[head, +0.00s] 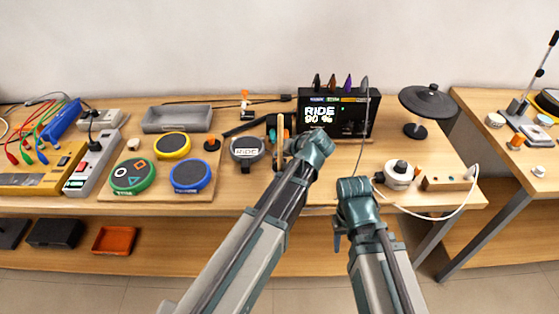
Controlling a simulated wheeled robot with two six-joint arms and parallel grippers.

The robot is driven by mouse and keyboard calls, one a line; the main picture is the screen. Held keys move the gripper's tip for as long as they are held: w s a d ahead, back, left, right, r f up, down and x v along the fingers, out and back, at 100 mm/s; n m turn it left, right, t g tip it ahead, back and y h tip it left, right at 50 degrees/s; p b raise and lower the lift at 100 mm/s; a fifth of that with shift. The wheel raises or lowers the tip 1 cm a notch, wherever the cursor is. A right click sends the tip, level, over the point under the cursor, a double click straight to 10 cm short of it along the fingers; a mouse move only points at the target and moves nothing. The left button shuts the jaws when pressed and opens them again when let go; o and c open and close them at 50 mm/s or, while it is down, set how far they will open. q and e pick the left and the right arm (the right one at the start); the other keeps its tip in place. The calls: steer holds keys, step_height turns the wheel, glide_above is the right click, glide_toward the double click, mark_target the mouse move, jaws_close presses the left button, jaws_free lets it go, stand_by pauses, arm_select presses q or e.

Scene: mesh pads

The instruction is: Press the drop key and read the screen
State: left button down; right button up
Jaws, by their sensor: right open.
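The black screen box (357,119) stands at the back centre and reads "RIDE" and "90 %" in white letters. I cannot make out a key marked drop. A dark round pad (247,150) with a "RIDE" label lies left of the box. My right gripper (341,236) is open and empty, in front of the table's front edge. My left wrist hides part of the box's lower left corner.
A yellow pad (172,145) and a blue pad (190,175) lie on a wooden board. A grey tray (177,119) is behind them. A black cymbal-like pad (431,101) stands on the right. A white cable loops around a socket block (447,181).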

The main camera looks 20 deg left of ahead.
arm_select(q)
steer(key=shift+f, duration=0.1)
steer(key=shift+f+b, duration=0.4)
steer(key=shift+b, duration=0.05)
steer(key=shift+f+b, duration=0.35)
steer(key=shift+b, duration=0.05)
stand_by(0.6)
steer(key=shift+r, duration=0.15)
steer(key=shift+r+p, duration=0.75)
steer(key=shift+p, duration=0.15)
step_height(320, 180, up, 6)
steer(key=p, duration=0.6)
